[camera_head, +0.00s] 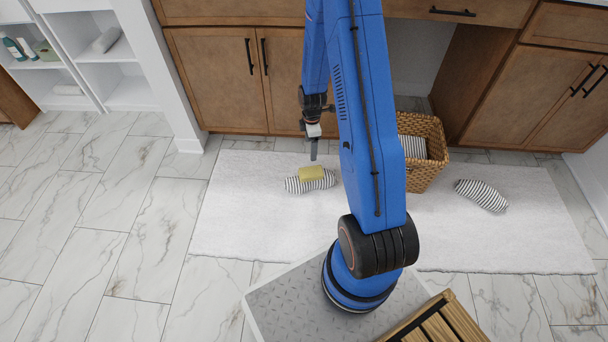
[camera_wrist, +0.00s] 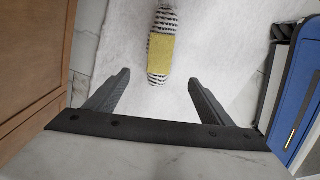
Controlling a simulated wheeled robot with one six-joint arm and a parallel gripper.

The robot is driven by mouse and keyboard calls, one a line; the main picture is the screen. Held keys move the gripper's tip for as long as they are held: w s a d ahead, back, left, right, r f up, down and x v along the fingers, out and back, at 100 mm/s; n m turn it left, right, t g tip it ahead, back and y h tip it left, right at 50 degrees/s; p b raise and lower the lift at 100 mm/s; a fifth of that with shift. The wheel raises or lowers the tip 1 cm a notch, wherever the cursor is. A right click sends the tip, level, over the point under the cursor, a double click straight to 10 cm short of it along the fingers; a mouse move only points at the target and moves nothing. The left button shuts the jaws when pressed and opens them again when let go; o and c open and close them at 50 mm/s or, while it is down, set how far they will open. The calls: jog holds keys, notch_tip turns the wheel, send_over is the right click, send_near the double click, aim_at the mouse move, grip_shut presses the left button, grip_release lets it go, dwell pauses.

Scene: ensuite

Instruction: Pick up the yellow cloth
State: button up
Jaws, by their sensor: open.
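The yellow cloth (camera_head: 311,172) is a small folded piece lying on top of a black-and-white striped rolled cloth (camera_head: 296,186) on the white rug. In the wrist view the yellow cloth (camera_wrist: 160,55) lies across the middle of the striped roll (camera_wrist: 162,18), ahead of the fingertips. My gripper (camera_head: 313,150) hangs above and a little behind it, near the cabinets. In the wrist view my gripper (camera_wrist: 157,82) is open, with nothing between its two dark fingers. The yellow cloth is apart from both fingers.
A wicker basket (camera_head: 426,170) with a striped cloth inside stands to the right. Another striped roll (camera_head: 482,195) lies on the white rug (camera_head: 235,215). Wooden cabinets (camera_head: 220,85) close off the back. The tiled floor (camera_head: 130,225) at left is clear.

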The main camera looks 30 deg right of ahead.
aim_at(309, 172)
notch_tip(309, 172, down, 18)
jog(key=shift+w+a+r, duration=0.1)
jog(key=shift+r, duration=0.05)
dwell(0.9)
jog(key=c, duration=1.1)
